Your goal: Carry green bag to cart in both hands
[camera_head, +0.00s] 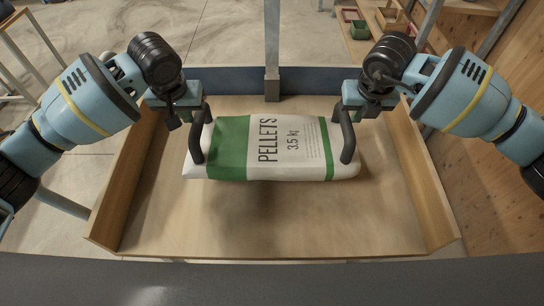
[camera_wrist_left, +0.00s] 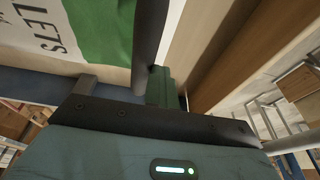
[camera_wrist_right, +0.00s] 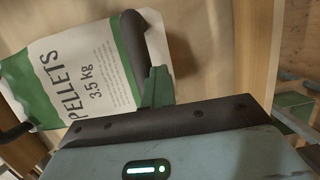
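The green bag (camera_head: 235,148) is white with green bands and reads "PELLETS 3.5 kg". It lies flat and level between my grippers, over a wooden tray (camera_head: 290,235); a soft shadow under it suggests it is off the tray floor. I cannot tell whether this tray is the cart. My left gripper (camera_head: 200,135) has a dark finger over the bag's left end, and my right gripper (camera_head: 346,132) has one over its right end. Both look closed on the bag; the fingers beneath are hidden. The bag also shows in the left wrist view (camera_wrist_left: 98,28) and right wrist view (camera_wrist_right: 70,60).
The tray has low wooden side walls (camera_head: 425,185) and a blue back panel (camera_head: 320,80) with a grey post (camera_head: 272,45) behind it. Bare tray floor shows in front of the bag. A wooden shelf with a green bin (camera_head: 360,30) stands at back right.

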